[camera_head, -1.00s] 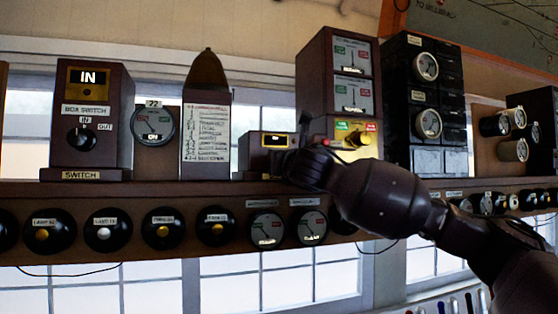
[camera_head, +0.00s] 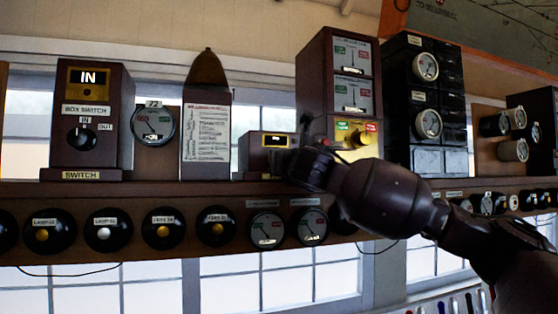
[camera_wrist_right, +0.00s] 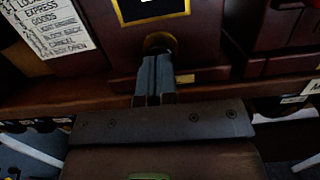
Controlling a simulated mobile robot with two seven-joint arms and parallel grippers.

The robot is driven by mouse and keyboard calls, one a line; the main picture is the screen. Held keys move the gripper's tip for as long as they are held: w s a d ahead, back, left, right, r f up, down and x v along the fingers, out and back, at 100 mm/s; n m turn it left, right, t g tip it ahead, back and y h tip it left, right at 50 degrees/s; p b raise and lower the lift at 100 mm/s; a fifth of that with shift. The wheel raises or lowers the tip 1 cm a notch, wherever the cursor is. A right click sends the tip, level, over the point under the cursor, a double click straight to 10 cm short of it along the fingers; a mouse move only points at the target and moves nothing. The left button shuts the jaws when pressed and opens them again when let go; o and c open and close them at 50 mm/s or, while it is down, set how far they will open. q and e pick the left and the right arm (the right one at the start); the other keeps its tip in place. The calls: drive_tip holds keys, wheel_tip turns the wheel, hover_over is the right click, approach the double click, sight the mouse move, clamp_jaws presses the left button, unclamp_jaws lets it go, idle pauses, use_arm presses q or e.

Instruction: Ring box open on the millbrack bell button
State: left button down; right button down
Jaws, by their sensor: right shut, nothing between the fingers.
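A small dark wooden box (camera_head: 251,152) with a brass-framed window stands on the shelf. In the right wrist view the same box (camera_wrist_right: 125,58) shows a round brass button (camera_wrist_right: 159,41) below its window. My right gripper (camera_wrist_right: 157,62) is shut and empty, with its fingertips at the button's lower part and covering some of it. I cannot tell whether they touch it. In the head view my right gripper (camera_head: 291,166) is in front of the box's lower right, and the button is hidden there. I cannot read a millbrack label. My left gripper is not in view.
A bell code card (camera_head: 206,133) stands left of the box. A tall wooden instrument (camera_head: 314,85) with dials and a yellow panel stands close to its right. A switch box (camera_head: 97,120) is farther left. Several round black plungers and dials line the shelf front (camera_head: 190,256).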

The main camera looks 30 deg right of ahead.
drive_tip(key=shift+w, duration=0.3)
drive_tip(key=shift+s, duration=0.15)
drive_tip(key=shift+s+a, duration=0.15)
drive_tip(key=shift+s, duration=0.5)
drive_tip(key=shift+w, duration=0.15)
